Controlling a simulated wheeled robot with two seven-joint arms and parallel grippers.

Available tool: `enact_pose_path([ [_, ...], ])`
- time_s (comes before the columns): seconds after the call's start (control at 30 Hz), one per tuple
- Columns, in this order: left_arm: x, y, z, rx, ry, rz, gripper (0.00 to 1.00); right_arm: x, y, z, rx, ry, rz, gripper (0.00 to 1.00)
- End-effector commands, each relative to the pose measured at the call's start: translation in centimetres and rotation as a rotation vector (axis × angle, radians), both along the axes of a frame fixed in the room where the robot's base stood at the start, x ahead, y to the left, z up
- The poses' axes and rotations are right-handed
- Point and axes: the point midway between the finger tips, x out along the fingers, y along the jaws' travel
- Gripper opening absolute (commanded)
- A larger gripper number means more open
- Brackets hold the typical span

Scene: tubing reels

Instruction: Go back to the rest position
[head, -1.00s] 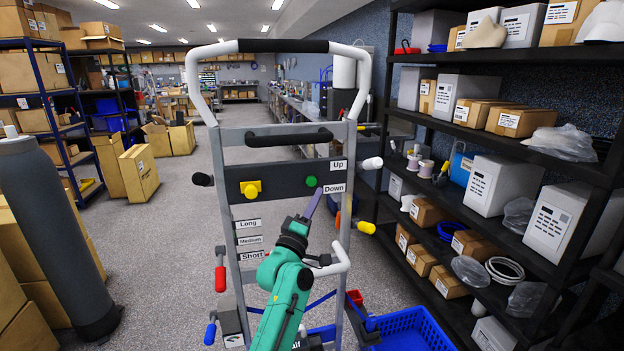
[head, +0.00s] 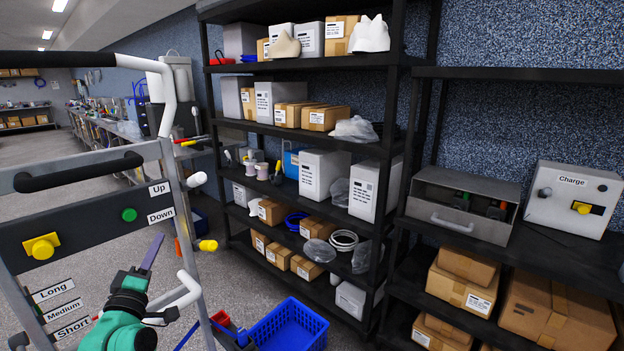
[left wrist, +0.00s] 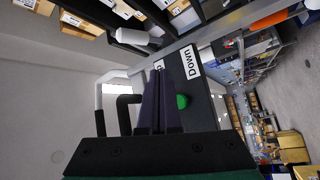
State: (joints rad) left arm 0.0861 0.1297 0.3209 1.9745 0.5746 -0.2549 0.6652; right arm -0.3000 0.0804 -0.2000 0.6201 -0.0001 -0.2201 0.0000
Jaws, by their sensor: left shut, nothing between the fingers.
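My left gripper (head: 152,252) is shut and empty. Its green arm comes up from the bottom left of the head view. In that view its purple fingers point up, just below the "Down" label (head: 160,216) on the dark control panel (head: 85,228). In the left wrist view the shut fingers (left wrist: 159,75) point at the panel, beside the green button (left wrist: 182,101) and the "Down" label (left wrist: 190,62). I cannot tell whether they touch anything. The panel also carries a yellow knob (head: 42,247). My right gripper is not in view.
A grey frame with white handles (head: 165,95) stands close at the left. A blue basket (head: 288,332) sits low beside it. Black shelves (head: 300,135) with boxes and reels fill the middle. At the right, a charge box (head: 573,200) and an open metal drawer (head: 463,205) stand on a shelf.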

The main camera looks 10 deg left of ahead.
Motion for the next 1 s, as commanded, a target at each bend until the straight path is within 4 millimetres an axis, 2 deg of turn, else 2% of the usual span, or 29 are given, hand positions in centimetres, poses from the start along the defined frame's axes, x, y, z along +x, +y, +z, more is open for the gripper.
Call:
enact_pose_path([
  [0.07,-0.3,-3.9,-4.6,0.148,0.206,-0.07,0.0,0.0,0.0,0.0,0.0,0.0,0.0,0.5],
  [0.13,-1.8,-7.7,-9.7,0.322,0.425,-0.152,0.0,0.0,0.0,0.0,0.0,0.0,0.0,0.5],
  [0.2,-4.4,-10.7,-14.3,0.484,0.622,-0.239,0.0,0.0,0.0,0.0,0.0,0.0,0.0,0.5],
  [0.3,-8.5,-13.3,-19.1,0.662,0.842,-0.35,0.0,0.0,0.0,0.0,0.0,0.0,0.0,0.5],
  [0.4,-12.6,-14.9,-22.3,0.798,1.008,-0.448,0.0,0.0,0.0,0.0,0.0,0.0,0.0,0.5],
  [0.5,-16.6,-15.9,-24.5,0.906,1.146,-0.542,0.0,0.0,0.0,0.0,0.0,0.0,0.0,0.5],
  [0.6,-20.5,-16.5,-26.0,0.996,1.266,-0.634,0.0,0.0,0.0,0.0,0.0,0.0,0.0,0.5],
  [0.77,-26.5,-17.0,-27.3,1.114,1.438,-0.783,0.0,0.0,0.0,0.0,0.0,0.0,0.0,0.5],
  [0.83,-25.5,-17.0,-30.1,1.108,1.442,-0.783,0.0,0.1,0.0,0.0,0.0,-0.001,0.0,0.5],
  [1.0,-25.1,-17.2,-36.3,1.102,1.463,-0.801,0.0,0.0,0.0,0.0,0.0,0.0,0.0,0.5],
])
